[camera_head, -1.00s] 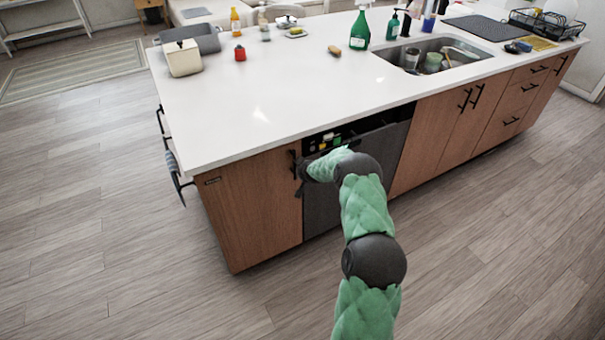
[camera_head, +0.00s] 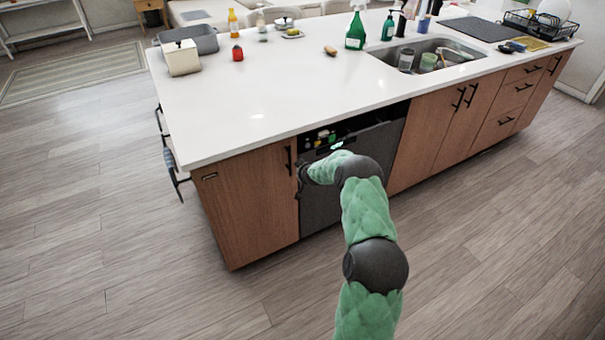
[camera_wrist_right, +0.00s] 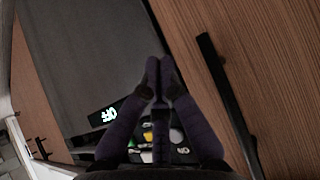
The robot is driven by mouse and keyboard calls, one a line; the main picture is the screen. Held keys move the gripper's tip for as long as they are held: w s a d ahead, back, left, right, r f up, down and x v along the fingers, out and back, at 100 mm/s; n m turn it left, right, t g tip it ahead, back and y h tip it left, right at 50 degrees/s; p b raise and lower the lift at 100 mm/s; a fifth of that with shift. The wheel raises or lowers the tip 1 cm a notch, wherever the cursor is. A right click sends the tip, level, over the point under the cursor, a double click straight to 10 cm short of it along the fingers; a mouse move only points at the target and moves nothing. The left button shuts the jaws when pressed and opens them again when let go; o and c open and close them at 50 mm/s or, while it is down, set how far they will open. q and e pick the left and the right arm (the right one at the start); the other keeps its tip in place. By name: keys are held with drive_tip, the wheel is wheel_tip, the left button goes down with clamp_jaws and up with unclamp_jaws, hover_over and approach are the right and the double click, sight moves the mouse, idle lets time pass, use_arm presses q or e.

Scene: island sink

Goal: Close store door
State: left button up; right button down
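The store door is the dark grey appliance front (camera_head: 325,205) under the counter. It stands slightly ajar at the top, where a dark gap with small coloured items shows below the counter edge. In the right wrist view the dark door panel (camera_wrist_right: 95,50) carries a lit "OFF" display (camera_wrist_right: 103,115). My right gripper (camera_head: 301,180) is at the door's upper left edge; contact cannot be made out. In the right wrist view its fingertips (camera_wrist_right: 160,68) are together with nothing seen between them. My left gripper is not in view.
A wooden cabinet front (camera_head: 245,205) with a black bar handle (camera_head: 288,160) adjoins the door on the left; the handle is close beside my fingers in the wrist view (camera_wrist_right: 228,105). The white countertop (camera_head: 270,95) overhangs above. The floor in front is clear.

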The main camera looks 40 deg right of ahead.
drive_tip(key=s+d+p+v, duration=0.1)
drive_tip(key=p+v, duration=0.1)
drive_tip(key=v, duration=0.7)
drive_tip(key=shift+s+d+r, duration=0.15)
drive_tip(key=shift+d+r, duration=0.05)
drive_tip(key=s+a+f+n+g+y, duration=0.15)
drive_tip(key=a+f, duration=0.35)
drive_tip(key=a, duration=0.5)
drive_tip(key=s+a+f+g+y, duration=0.1)
drive_tip(key=s+a+f+y, duration=0.3)
drive_tip(key=a, duration=0.7)
drive_tip(key=s+a+f+g, duration=0.1)
drive_tip(key=a+f, duration=0.4)
drive_tip(key=a, duration=0.5)
drive_tip(key=s+a+f+n+g+y, duration=0.1)
drive_tip(key=s+a+g, duration=0.1)
drive_tip(key=s+a, duration=0.7)
drive_tip(key=s+a+f+g+y+p, duration=0.1)
drive_tip(key=s+a+g+y, duration=0.1)
drive_tip(key=s+a, duration=0.8)
drive_tip(key=shift+s+a+f+n, duration=0.2)
drive_tip(key=shift+s+f+n, duration=0.15)
drive_tip(key=shift+s, duration=0.3)
drive_tip(key=shift+g, duration=0.25)
